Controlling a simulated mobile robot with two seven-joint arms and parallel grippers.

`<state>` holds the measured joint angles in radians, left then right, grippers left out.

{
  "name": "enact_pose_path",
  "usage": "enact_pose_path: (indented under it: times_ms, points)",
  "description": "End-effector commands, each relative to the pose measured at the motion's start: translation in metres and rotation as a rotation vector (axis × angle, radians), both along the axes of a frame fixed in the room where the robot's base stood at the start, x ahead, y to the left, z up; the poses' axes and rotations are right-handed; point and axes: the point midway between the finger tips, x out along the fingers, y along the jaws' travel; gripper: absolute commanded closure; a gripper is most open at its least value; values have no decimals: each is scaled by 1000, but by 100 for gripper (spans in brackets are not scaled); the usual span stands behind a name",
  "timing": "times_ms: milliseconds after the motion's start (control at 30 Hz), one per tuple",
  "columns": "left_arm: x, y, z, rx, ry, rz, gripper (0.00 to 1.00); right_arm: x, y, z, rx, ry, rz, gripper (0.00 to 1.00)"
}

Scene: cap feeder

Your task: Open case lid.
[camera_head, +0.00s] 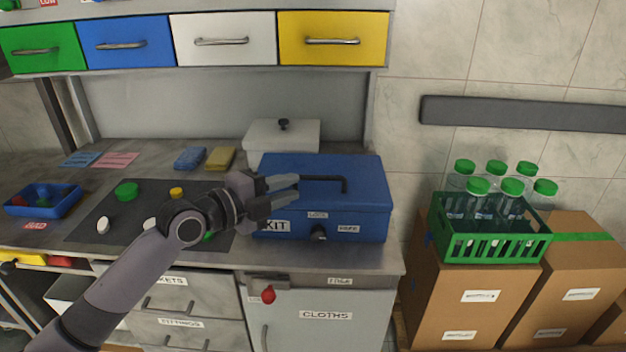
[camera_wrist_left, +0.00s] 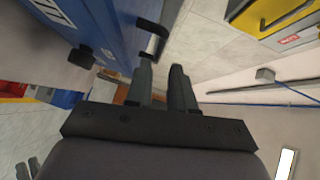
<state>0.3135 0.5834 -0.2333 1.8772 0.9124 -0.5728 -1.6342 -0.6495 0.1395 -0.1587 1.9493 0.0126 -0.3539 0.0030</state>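The blue case (camera_head: 368,222) stands on the worktop with its lid (camera_head: 365,170) closed. A dark bar handle (camera_head: 343,184) is on the lid, and a dark knob (camera_head: 318,233) is on the front. In the left wrist view, the blue case (camera_wrist_left: 108,22) is at upper left and the handle (camera_wrist_left: 160,34) lies just beyond the fingertips. My left gripper (camera_head: 297,188) is at the case's left part, by the handle's left end. Its fingers (camera_wrist_left: 163,68) are apart with nothing seen between them. Whether one touches the handle cannot be told.
A white lidded box (camera_head: 283,137) stands behind the case. A dark mat (camera_head: 85,230) with small caps and a blue tray (camera_head: 68,204) lie left. Right of the worktop, a green crate (camera_head: 500,247) of bottles stands on cardboard boxes. Drawers (camera_head: 333,38) hang above.

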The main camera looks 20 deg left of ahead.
Motion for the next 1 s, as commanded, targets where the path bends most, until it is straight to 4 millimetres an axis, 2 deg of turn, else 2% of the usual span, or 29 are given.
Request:
enact_pose_path:
  times_ms: [533, 700, 1000]
  points:
    - [52, -29, -7, 0, -1, 0, 77, 0, 0, 11, 0, 0, 1, 57]
    - [59, -34, -9, 1, 0, 0, 77, 0, 0, 12, 0, 0, 1, 57]
    - [60, -35, -10, 1, -1, -1, 77, 0, 0, 12, 0, 0, 1, 57]
